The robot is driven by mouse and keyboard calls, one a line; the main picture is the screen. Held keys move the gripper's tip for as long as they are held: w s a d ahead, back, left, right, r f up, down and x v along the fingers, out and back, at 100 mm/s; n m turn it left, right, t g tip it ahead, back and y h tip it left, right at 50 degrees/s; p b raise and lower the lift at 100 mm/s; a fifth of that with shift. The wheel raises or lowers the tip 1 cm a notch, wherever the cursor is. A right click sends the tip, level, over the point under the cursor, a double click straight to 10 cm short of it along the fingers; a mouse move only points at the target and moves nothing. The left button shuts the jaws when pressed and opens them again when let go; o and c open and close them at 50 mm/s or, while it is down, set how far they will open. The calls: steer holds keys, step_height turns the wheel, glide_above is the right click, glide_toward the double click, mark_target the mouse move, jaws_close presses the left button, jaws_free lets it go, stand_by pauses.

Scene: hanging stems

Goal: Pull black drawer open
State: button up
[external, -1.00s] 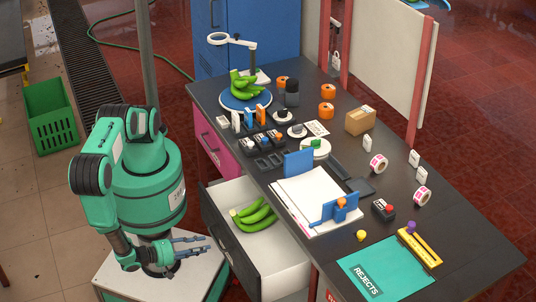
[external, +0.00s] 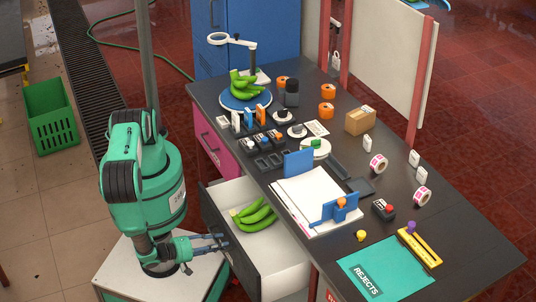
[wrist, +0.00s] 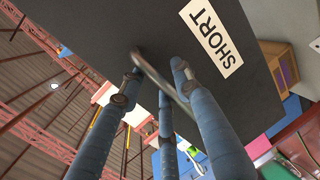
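The black drawer (external: 242,268) stands pulled out from the desk, and its white inside shows with green bananas (external: 253,216) in it. In the wrist view its black front (wrist: 110,22) fills the top and carries a "SHORT" label (wrist: 211,38). A curved metal handle (wrist: 160,76) crosses the front. My gripper (external: 222,242) is close to the drawer front at the handle. In the wrist view my gripper's blue fingers (wrist: 160,85) are spread apart, with the handle among their tips. Firm contact cannot be told.
A pink drawer (external: 213,148) is shut beside the black one. The desk top (external: 438,262) holds a paper tray, tape rolls, a teal "REJECTS" folder (external: 385,268) and a plate of bananas (external: 246,84). A green crate (external: 50,116) stands on the open floor at left.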

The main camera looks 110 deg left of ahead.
jaws_close()
steer(key=shift+s+d, duration=0.1)
steer(key=shift+f+p+v, duration=0.2)
steer(key=shift+p+v, duration=0.1)
steer(key=shift+v, duration=0.6)
steer(key=shift+f+p+v, duration=0.15)
steer(key=shift+p+v, duration=0.15)
steer(key=shift+v, duration=0.55)
steer(key=shift+d+f, duration=0.1)
jaws_free()
steer(key=shift+s, duration=0.15)
